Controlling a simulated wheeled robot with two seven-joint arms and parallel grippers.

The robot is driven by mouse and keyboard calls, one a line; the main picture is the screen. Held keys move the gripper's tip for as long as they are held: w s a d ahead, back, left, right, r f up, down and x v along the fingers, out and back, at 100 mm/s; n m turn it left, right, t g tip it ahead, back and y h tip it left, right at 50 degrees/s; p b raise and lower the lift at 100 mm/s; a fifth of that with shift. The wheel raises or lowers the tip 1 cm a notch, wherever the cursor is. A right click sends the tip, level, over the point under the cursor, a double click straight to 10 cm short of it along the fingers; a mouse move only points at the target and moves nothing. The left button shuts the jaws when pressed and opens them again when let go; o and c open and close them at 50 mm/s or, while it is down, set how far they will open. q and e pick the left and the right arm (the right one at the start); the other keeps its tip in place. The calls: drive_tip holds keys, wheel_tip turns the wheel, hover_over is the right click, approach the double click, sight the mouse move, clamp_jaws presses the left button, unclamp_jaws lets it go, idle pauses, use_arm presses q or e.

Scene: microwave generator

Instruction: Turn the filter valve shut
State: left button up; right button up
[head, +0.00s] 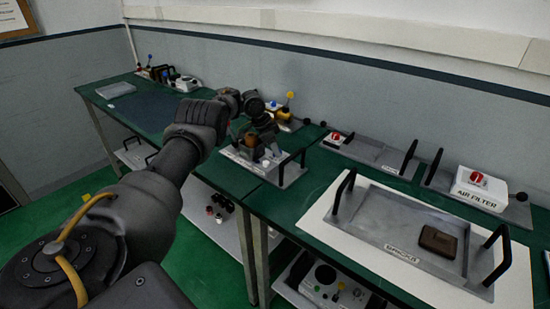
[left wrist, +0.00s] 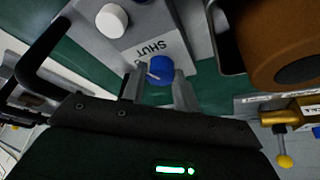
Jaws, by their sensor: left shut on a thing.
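The filter valve is a blue knob (left wrist: 160,68) on a grey plate, beside the printed word SHUT (left wrist: 150,48). A pale mark on the knob slants toward the lower left in the left wrist view. My left gripper (left wrist: 164,80) has one finger on each side of the knob and is shut on it. In the head view my left gripper (head: 262,132) is over the grey tray (head: 292,172) on the green bench, and the knob is hidden there. My right gripper is not in view.
A brown cylinder (left wrist: 270,30) and a white knob (left wrist: 112,20) are close to the left gripper. A black handle (left wrist: 35,60) stands beside them. A yellow-tipped lever (left wrist: 284,160) is at the lower right. An AIR FILTER box (head: 480,188) sits further right.

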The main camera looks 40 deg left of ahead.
use_arm(q)
drive_tip(key=shift+w+a+m+g+h+b, duration=0.1)
drive_tip(key=shift+m+g+h+b, duration=0.25)
drive_tip(key=shift+m+b, duration=0.8)
drive_tip(key=shift+w+a+m+g+h+b, duration=0.1)
drive_tip(key=shift+m+g+h+b, duration=0.2)
drive_tip(key=shift+m+b, duration=0.8)
drive_tip(key=shift+m, duration=0.25)
drive_tip(key=o, duration=1)
drive_tip(key=v, duration=1)
drive_tip(key=shift+r+b, duration=0.3)
drive_tip(key=shift+r, duration=0.15)
